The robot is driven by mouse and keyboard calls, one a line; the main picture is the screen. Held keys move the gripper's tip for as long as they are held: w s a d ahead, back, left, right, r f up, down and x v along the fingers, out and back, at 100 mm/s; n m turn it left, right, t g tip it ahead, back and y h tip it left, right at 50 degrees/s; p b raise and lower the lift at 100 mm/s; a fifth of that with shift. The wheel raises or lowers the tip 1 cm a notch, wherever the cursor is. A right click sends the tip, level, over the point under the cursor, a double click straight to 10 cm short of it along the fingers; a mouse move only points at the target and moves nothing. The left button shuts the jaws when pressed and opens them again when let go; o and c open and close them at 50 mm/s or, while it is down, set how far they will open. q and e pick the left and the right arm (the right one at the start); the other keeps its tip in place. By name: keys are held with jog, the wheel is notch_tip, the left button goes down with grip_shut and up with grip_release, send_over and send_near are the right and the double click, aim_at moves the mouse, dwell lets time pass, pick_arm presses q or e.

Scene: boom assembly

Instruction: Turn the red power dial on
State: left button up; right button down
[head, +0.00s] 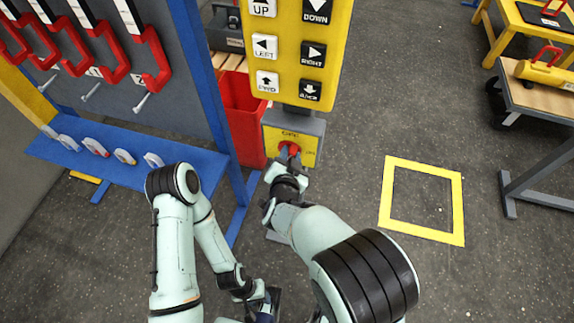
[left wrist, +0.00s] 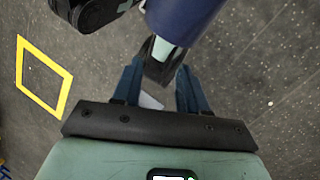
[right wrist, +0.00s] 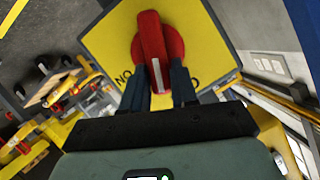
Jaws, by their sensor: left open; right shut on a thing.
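The red power dial (head: 289,148) sits on a yellow plate (head: 273,146) below the button panel. In the right wrist view the dial (right wrist: 157,40) is a red knob with a bar handle and a white line, which points down in that view between two partly hidden black labels. My right gripper (right wrist: 160,82) has its fingers on either side of the handle's lower end and is shut on it; in the head view it (head: 284,168) reaches the dial from below. My left gripper (left wrist: 155,85) is open and empty, low over the floor and away from the dial.
A yellow panel (head: 294,85) with black and white arrow buttons stands above the dial. A red bin (head: 240,115) stands behind it to the left. A yellow floor square (head: 390,195) lies on open floor to the right.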

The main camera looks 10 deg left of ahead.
pick_arm(q)
jog(key=w+a+f+n+t+y+b, duration=0.15)
jog(key=w+a+f+t+b, duration=0.3)
jog(key=w+f+b, duration=0.9)
jog(key=s+a+f+g+b, duration=0.2)
jog(key=s+f+g+b, duration=0.2)
jog(key=s+f, duration=0.5)
jog(key=shift+s+a+b, duration=0.25)
jog(key=shift+s+b, duration=0.45)
jog(key=shift+s, duration=1.2)
pick_arm(e)
jog(key=shift+d+f+m+t+y, duration=0.3)
jog(key=shift+f+m+t+y, duration=0.3)
jog(key=shift+m, duration=1.1)
jog(key=shift+d+f+m+t+y, duration=0.4)
jog(key=shift+m+y, duration=0.4)
jog(key=shift+m, duration=0.9)
jog(key=shift+d+f+m+t+y, duration=0.3)
jog(key=shift+m+t+y, duration=0.35)
jog(key=shift+m, duration=1.05)
pick_arm(q)
jog(key=shift+g, duration=0.25)
pick_arm(e)
jog(key=c, duration=1)
grip_release()
jog(key=shift+w+a+f, duration=0.1)
jog(key=shift+o, duration=0.2)
